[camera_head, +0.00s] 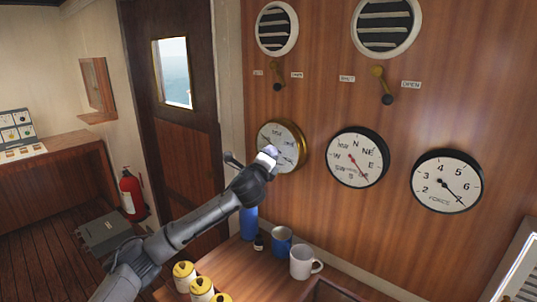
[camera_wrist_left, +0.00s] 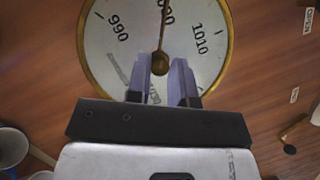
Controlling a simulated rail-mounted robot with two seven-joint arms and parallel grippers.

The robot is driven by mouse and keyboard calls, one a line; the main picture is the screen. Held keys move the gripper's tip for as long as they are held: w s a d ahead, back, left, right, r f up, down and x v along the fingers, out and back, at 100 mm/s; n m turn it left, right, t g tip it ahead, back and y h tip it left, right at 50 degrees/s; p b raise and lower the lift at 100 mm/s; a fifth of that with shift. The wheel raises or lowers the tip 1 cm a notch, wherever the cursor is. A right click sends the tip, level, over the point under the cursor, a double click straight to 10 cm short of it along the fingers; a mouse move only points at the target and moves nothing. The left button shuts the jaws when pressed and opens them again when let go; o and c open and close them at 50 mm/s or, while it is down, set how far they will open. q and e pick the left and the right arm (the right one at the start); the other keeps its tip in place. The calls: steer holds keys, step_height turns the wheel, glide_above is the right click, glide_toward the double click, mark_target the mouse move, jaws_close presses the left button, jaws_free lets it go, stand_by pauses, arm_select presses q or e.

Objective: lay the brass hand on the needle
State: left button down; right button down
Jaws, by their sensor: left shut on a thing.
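The brass-rimmed barometer (camera_head: 298,130) hangs on the wood wall, left of two black-rimmed dials. Its white face with 990 and 1010 fills the upper left wrist view (camera_wrist_left: 100,62). My left gripper (camera_head: 270,153) is at the front of this dial and covers part of its face. In the left wrist view, its fingers (camera_wrist_left: 161,72) are shut on the brass centre knob (camera_wrist_left: 160,62). A thin brass-coloured pointer (camera_wrist_left: 162,30) runs up from the knob toward the top figure. I cannot tell the brass hand and needle apart there. My right gripper is not in view.
A wind-direction dial (camera_head: 357,158) and a force dial (camera_head: 447,182) hang to the right. Two vents with small levers (camera_head: 382,85) are above. A blue mug (camera_head: 281,243), a white mug (camera_head: 301,263) and yellow-topped cans (camera_head: 184,276) stand on the counter below.

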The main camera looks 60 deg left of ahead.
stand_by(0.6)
arm_select(q)
steer(key=c, duration=1)
jaws_free()
steer(key=shift+b+v, duration=3.65)
steer(key=shift+v, duration=3.25)
steer(key=shift+n, duration=0.3)
